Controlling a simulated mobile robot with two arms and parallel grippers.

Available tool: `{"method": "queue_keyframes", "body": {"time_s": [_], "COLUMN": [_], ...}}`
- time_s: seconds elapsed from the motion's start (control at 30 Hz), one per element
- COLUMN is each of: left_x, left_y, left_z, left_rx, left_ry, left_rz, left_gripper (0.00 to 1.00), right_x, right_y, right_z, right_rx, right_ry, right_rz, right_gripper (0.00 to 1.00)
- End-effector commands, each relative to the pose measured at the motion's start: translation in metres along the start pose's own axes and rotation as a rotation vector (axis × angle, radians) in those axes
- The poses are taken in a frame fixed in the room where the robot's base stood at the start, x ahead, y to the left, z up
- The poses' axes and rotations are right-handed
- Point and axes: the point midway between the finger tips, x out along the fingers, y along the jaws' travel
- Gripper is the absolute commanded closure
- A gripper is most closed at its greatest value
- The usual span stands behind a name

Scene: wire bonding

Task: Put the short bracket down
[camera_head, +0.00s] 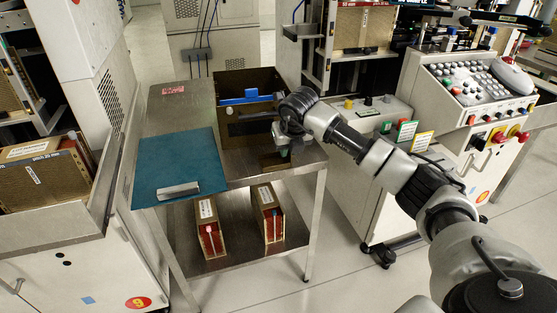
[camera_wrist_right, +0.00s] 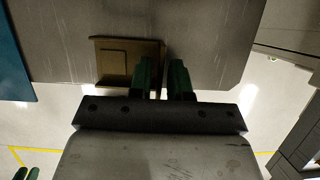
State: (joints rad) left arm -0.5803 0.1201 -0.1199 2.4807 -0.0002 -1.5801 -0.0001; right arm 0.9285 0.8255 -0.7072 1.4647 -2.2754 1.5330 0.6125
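The short bracket looks to be the brown angled piece (camera_wrist_right: 115,62) at the front right of the steel cart top; it also shows under my gripper in the head view (camera_head: 272,161). In the wrist view its flat plate lies left of my fingers, and a thin brown edge shows in the gap between them. My right gripper (camera_wrist_right: 165,78) points down over the cart's front edge, one green finger each side of that edge. Whether the fingers press on it I cannot tell. Two small green tips (camera_wrist_right: 27,173), probably my left gripper's, show at the wrist view's lower left corner.
A teal mat (camera_head: 165,155) covers the cart's left side, with a silver piece (camera_head: 178,191) on it. A dark open box (camera_head: 250,82) with a blue bar stands behind my gripper. Two boxed magazines (camera_head: 209,228) are on the lower shelf. A control console (camera_head: 470,90) stands right.

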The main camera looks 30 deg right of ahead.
Motion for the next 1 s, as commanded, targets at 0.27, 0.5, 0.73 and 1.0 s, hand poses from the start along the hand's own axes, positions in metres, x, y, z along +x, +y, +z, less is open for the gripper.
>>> {"method": "queue_keyframes", "body": {"time_s": [0.27, 0.5, 0.73, 1.0], "left_x": [0.000, 0.000, -0.006, -0.014], "left_y": [0.000, 0.000, 0.000, 0.000], "left_z": [0.000, 0.000, -0.002, -0.005], "left_rx": [0.000, 0.000, 0.000, 0.000], "left_ry": [0.000, 0.000, 0.000, 0.002], "left_rz": [0.000, 0.000, 0.000, 0.000], "left_gripper": [0.57, 0.57, 0.57, 0.57], "right_x": [-0.001, -0.002, -0.022, -0.069], "right_y": [0.000, 0.000, 0.000, -0.016], "right_z": [0.000, 0.001, 0.009, -0.004], "right_rx": [0.000, 0.001, 0.001, -0.001], "right_ry": [-0.001, -0.002, -0.004, -0.004], "right_rz": [0.000, 0.000, 0.000, -0.005], "right_gripper": [1.00, 1.00, 1.00, 1.00]}}
